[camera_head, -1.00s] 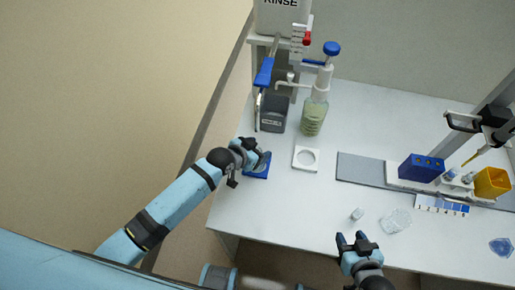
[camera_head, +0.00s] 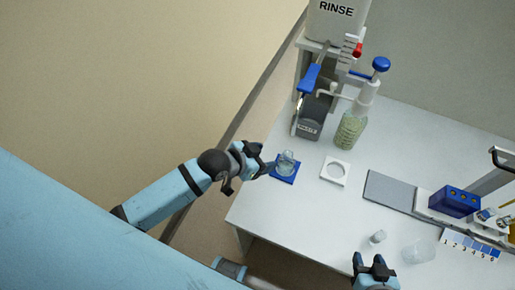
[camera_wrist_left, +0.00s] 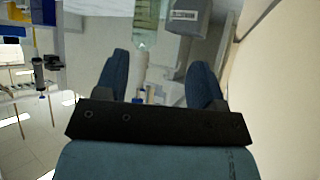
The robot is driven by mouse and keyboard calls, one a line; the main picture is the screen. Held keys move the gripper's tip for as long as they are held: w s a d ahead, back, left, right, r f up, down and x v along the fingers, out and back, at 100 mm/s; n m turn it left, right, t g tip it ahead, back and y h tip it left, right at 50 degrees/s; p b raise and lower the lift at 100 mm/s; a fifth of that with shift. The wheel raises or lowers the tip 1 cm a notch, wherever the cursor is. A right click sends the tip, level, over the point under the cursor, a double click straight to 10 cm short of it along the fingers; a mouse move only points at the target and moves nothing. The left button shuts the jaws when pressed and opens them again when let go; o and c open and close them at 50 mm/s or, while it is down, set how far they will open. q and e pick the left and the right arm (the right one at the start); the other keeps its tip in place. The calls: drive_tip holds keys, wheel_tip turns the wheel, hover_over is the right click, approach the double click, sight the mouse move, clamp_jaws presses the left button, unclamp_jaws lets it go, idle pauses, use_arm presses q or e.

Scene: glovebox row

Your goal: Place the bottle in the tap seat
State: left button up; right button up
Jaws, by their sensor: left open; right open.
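A white square plate with a round recess (camera_head: 335,171) lies right of the pad, empty. My right gripper (camera_head: 375,262) is open and empty at the front edge.
Behind stand a grey waste box (camera_head: 310,124), a rinse tank (camera_head: 338,22) with a red-handled tap, and a blue-topped dispenser bottle (camera_head: 350,130). At right are a grey mat (camera_head: 390,190), a blue rack (camera_head: 454,201), a small white cap (camera_head: 377,238) and a clear dish (camera_head: 418,250).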

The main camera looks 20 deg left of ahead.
use_arm(q)
drive_tip(key=s+a+f+n+y, duration=0.1)
drive_tip(key=s+f, duration=0.1)
drive_tip(key=s, duration=0.2)
drive_tip(key=s+a+f+n+t, duration=0.1)
drive_tip(key=s+f, duration=0.2)
drive_tip(key=s, duration=0.1)
drive_tip(key=s+a+f+n+y, duration=0.1)
drive_tip(key=s+f, duration=0.2)
drive_tip(key=s, duration=0.2)
drive_tip(key=shift+n+t+y, duration=0.3)
drive_tip(key=shift+a, duration=0.1)
use_arm(e)
drive_tip(key=shift+r, duration=0.1)
